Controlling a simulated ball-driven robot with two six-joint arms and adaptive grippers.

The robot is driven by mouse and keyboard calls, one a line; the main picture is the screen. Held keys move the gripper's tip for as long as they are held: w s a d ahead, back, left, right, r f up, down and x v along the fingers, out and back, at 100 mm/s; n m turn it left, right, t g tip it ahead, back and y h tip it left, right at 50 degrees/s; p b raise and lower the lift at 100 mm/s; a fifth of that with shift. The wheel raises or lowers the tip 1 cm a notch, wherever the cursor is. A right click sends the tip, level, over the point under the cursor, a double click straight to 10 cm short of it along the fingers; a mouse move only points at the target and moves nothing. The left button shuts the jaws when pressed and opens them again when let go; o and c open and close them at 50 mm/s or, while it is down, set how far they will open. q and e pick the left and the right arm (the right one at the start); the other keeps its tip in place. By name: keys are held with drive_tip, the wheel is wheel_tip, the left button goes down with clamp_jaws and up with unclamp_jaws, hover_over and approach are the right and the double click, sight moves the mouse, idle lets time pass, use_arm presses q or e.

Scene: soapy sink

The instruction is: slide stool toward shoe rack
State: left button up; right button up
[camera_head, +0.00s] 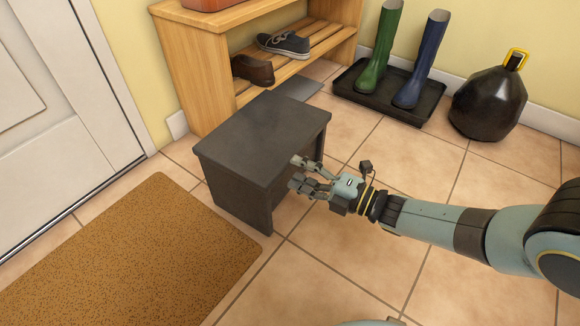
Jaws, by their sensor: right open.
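The stool (262,137) is dark grey with a flat rectangular top and panel legs, standing upright on the tiled floor. Its far end is close to the wooden shoe rack (190,75), which holds shoes on a slatted shelf. My right gripper (297,175) is open at the stool's right side, just below the edge of the top. Its fingers point left toward the stool; I cannot tell whether they touch it. My left gripper is not in view.
A speckled brown doormat (130,262) lies left of the stool before the white door (55,110). A black tray (388,92) with green (378,50) and blue (420,60) boots and a black bag-like object (488,103) stand along the back wall.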

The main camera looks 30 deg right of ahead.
drive_tip(key=v, duration=0.8)
drive_tip(key=shift+s+d, duration=0.2)
drive_tip(key=shift+s, duration=0.05)
